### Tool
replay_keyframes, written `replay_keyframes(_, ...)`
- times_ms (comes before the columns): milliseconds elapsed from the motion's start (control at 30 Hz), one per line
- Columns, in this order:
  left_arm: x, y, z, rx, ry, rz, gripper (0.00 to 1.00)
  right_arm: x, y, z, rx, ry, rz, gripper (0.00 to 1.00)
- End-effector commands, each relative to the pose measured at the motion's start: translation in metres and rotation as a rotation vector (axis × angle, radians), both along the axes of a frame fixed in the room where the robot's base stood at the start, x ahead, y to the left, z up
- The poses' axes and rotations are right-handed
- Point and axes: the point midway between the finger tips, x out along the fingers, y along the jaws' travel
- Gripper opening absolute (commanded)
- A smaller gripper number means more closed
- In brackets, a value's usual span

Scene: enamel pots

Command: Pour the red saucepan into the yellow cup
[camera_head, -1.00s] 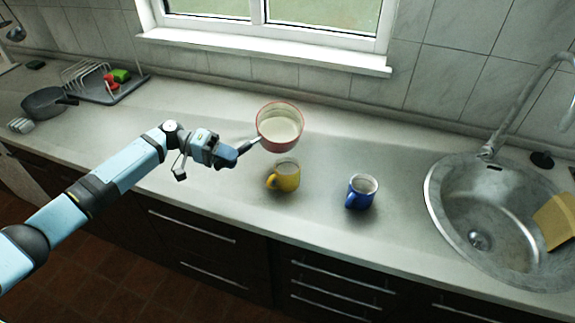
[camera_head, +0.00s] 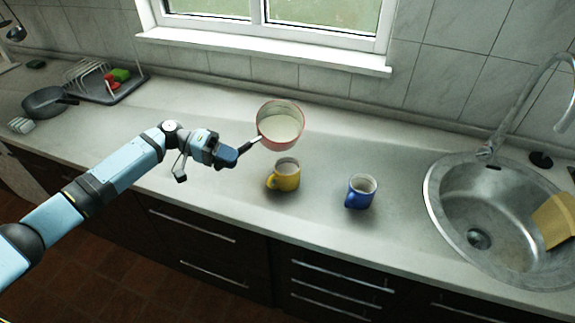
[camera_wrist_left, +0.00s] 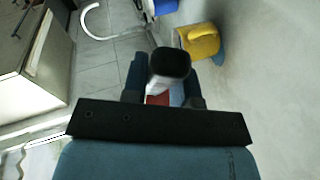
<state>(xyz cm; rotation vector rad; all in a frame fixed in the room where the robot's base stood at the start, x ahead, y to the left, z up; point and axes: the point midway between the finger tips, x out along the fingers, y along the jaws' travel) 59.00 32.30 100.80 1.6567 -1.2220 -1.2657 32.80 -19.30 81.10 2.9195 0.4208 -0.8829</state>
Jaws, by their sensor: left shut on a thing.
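The red saucepan (camera_head: 279,142) holds pale creamy liquid and hangs above the counter, just behind the yellow cup. Its near rim looks tipped slightly down, and no stream shows. My left gripper (camera_head: 240,151) is shut on its dark handle (camera_wrist_left: 170,64); only a bit of the red pan shows past the handle in the left wrist view. The yellow cup (camera_head: 285,181) stands upright with its handle to the left. It also shows in the left wrist view (camera_wrist_left: 200,40). My right gripper is not in view.
A blue cup (camera_head: 361,196) stands upright to the right of the yellow cup. A sink (camera_head: 440,210) with a faucet is at the right. A dark pan (camera_head: 45,103) and a dish rack (camera_head: 88,76) are at the far left. The counter behind the cups is clear.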

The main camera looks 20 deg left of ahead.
Motion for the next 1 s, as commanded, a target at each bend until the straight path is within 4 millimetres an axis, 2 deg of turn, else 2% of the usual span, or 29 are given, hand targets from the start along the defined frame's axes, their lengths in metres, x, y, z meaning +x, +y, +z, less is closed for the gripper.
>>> replay_keyframes(1000,-0.0047,-0.0036,0.0049,0.030,-0.056,0.000,0.00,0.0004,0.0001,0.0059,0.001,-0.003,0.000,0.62)
